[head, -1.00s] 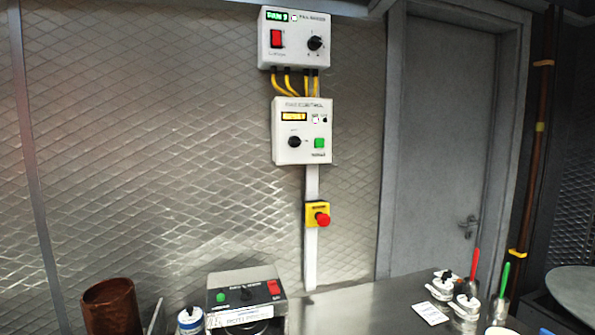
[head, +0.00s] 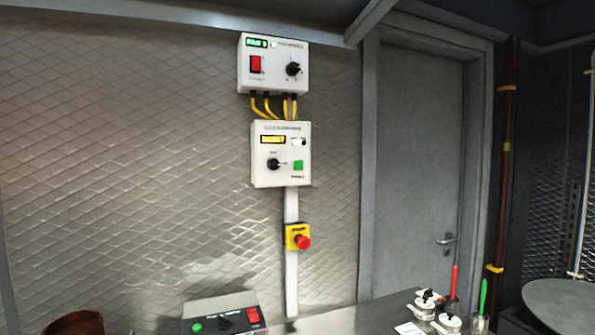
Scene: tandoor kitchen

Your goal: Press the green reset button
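A square green button (head: 298,165) sits at the lower right of the white control box (head: 281,178) on the wall. Small print lies under it, too blurred to read. The box also has a black knob (head: 273,164) and a lit yellow display (head: 272,139). A round green button (head: 197,327) shows on the grey box (head: 222,307) on the counter, cut by the bottom edge. I cannot tell from the labels which one is the reset button. My gripper is not in view.
A second white box (head: 274,64) with a red switch (head: 255,64) hangs above, joined by yellow cables. A red emergency stop (head: 303,242) sits below. White-lidded jars (head: 424,304) stand on the counter at right. A grey door (head: 411,180) is behind.

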